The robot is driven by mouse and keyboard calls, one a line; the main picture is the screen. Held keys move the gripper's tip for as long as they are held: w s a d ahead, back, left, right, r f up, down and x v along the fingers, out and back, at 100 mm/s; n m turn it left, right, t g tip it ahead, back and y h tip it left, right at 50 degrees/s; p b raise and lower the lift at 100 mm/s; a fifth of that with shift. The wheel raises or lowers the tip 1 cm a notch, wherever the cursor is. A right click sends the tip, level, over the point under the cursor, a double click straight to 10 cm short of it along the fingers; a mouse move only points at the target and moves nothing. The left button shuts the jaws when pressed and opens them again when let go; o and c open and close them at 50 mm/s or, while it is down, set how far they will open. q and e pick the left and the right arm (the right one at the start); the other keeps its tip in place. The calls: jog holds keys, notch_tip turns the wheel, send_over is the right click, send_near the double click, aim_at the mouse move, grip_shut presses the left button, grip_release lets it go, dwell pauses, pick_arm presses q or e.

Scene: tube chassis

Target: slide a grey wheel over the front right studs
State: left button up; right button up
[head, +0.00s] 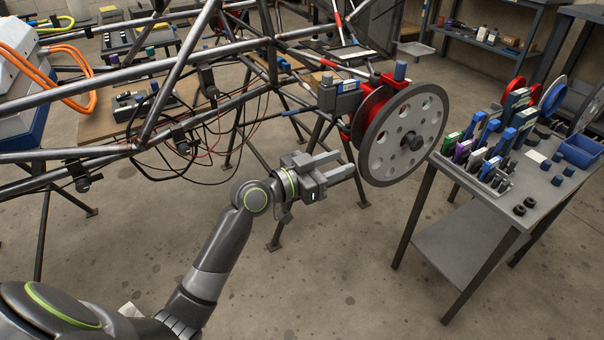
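My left gripper (347,162) is just left of the wheel's lower left rim. Its two fingers are apart with nothing between them, and they point toward the wheel. I cannot tell whether a fingertip touches the rim. My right gripper is out of view.
The tube chassis (215,48) with hanging cables fills the upper left. A grey worktable (500,215) at the right holds tools, dark nuts and a blue bin (581,151). Another wheel shows at the right edge. Open floor lies between my arm and the worktable.

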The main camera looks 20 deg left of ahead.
pick_arm(q)
jog(key=v, duration=0.8)
jog(key=shift+s+a, duration=0.2)
jog(key=shift+s, duration=0.15)
jog(key=shift+c, duration=0.5)
